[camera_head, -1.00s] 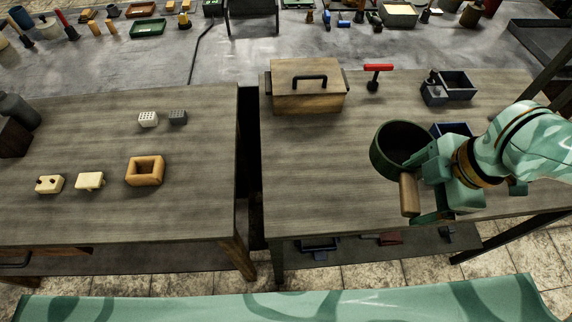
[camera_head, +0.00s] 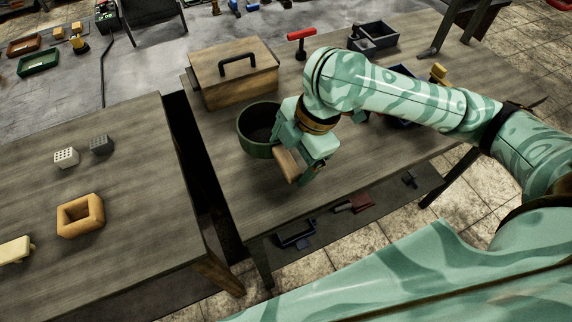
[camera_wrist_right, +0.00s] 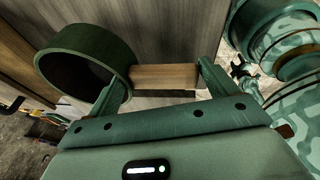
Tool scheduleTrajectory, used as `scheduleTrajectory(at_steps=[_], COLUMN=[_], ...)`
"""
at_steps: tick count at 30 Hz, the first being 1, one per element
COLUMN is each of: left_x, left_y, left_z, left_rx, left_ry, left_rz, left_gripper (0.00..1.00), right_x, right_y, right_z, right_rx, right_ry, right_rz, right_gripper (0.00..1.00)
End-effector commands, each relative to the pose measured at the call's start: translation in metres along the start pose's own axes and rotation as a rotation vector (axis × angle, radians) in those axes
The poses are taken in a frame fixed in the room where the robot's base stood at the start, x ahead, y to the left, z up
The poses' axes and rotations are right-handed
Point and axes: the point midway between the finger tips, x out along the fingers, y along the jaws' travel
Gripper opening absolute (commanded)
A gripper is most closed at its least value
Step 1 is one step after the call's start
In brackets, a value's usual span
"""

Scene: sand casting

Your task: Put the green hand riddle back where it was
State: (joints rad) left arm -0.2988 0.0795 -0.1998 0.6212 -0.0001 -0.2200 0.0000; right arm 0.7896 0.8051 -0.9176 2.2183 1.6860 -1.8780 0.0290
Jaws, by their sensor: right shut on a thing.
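The green hand riddle (camera_head: 257,131) is a round dark green hoop with a wooden handle (camera_head: 289,164). My right gripper (camera_head: 300,160) is shut on the handle. The riddle is over the left part of the right-hand table (camera_head: 226,153), in front of the wooden box. I cannot tell whether it touches the tabletop. In the right wrist view the hoop (camera_wrist_right: 84,66) is at the upper left and its handle (camera_wrist_right: 165,77) runs between my fingers. My left gripper is out of view.
The lidded wooden box (camera_head: 236,81) stands just behind the riddle. A red-handled tool (camera_head: 301,41) and a dark divided tray (camera_head: 374,40) are farther back. The left table (camera_head: 130,190), across a gap, holds a wooden frame (camera_head: 80,228) and small blocks.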

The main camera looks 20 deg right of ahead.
Motion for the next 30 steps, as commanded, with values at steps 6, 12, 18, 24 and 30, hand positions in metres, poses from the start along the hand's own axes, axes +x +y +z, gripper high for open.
scheduleTrajectory(at_steps=[6, 12, 18, 24, 30], left_x=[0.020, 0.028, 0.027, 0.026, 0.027], left_y=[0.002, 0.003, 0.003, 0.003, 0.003], left_z=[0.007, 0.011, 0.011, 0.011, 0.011], left_rx=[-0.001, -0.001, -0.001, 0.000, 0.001], left_ry=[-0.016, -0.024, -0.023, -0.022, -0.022], left_rz=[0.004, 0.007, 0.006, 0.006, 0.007], left_gripper=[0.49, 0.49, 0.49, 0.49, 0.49], right_x=[0.032, 0.042, 0.041, 0.043, 0.039], right_y=[0.002, 0.000, 0.000, 0.000, 0.001], right_z=[0.003, 0.006, 0.006, 0.007, 0.006], right_rx=[0.002, 0.001, 0.001, 0.001, 0.000], right_ry=[0.002, 0.000, -0.001, -0.001, 0.000], right_rz=[-0.005, 0.001, 0.001, 0.001, 0.002], right_gripper=[0.58, 0.58, 0.58, 1.00, 1.00])
